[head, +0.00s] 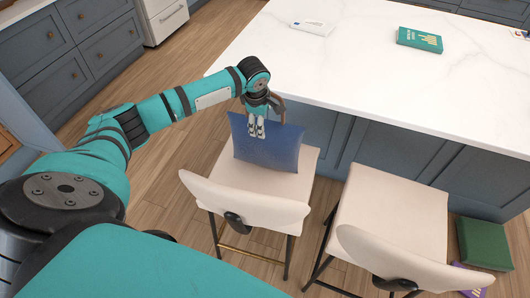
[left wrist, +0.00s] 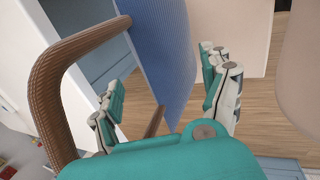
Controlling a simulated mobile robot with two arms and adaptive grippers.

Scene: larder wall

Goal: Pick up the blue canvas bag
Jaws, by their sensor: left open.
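The blue canvas bag (head: 275,152) stands upright, leaning back a little, on the seat of the left cream chair. Its brown handle (head: 281,108) rises at the top, partly hidden by my arm. My left gripper (head: 256,130) is at the bag's upper edge, with its fingers in front of the blue face in the head view. In the left wrist view the gripper (left wrist: 160,72) is open, and the blue bag (left wrist: 162,45) shows between and beyond its fingers. The thick brown handle (left wrist: 48,100) curves past on the left. Contact cannot be told. My right gripper is out of view.
The left chair's backrest (head: 245,203) stands in front of the bag. The white counter (head: 370,75) is close behind it and holds a green book (head: 419,40) and a white packet (head: 313,27). A second cream chair (head: 390,215) and a green box (head: 484,243) are right.

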